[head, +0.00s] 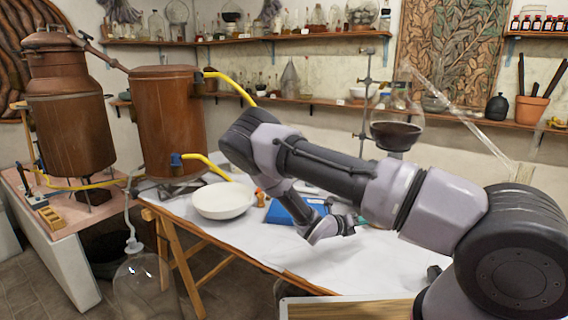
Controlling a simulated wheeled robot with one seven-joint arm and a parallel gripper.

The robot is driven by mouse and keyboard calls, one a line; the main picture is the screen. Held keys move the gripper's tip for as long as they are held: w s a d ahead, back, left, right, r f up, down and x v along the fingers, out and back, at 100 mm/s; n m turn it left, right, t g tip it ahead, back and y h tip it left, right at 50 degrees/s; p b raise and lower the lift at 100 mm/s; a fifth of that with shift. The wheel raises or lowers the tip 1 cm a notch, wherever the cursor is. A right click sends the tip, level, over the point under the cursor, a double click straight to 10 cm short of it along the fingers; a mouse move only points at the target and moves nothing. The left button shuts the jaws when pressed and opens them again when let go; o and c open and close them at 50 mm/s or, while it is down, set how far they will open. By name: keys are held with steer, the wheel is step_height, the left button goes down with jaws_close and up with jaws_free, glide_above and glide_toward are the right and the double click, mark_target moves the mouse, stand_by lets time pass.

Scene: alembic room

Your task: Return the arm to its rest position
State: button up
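My arm stretches from the lower right across the head view, bends at the upper middle, and folds back down over the white-covered table (262,247). My gripper (347,224) is at the end of the wrist, low over the middle of the table. It is small and partly hidden, so I cannot tell whether its fingers are open or shut. I see nothing clearly held in it. A blue flat object (290,210) lies on the table just behind and left of the wrist.
A white bowl (222,201) stands on the table's left part. Behind are a copper vessel (168,125) with yellow tubes and a round flask (396,125) of dark liquid on a stand. A copper still (68,120) stands at left. A wooden board (350,309) is at the front.

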steer(key=s+a+r+n+y, duration=0.2)
steer(key=s+r+n+y, duration=0.3)
steer(key=s+r+n, duration=0.4)
steer(key=s+a+r+n+y, duration=0.2)
steer(key=s+r+n+y, duration=0.4)
steer(key=r+n, duration=0.8)
steer(key=s+a+r+n+y, duration=0.1)
steer(key=s+r+n+y, duration=0.4)
steer(key=s+r+n, duration=0.7)
step_height(320, 180, up, 10)
steer(key=shift+s+a+f, duration=0.1)
steer(key=shift+s+a, duration=0.2)
steer(key=shift+a, duration=0.1)
steer(key=shift+d, duration=0.1)
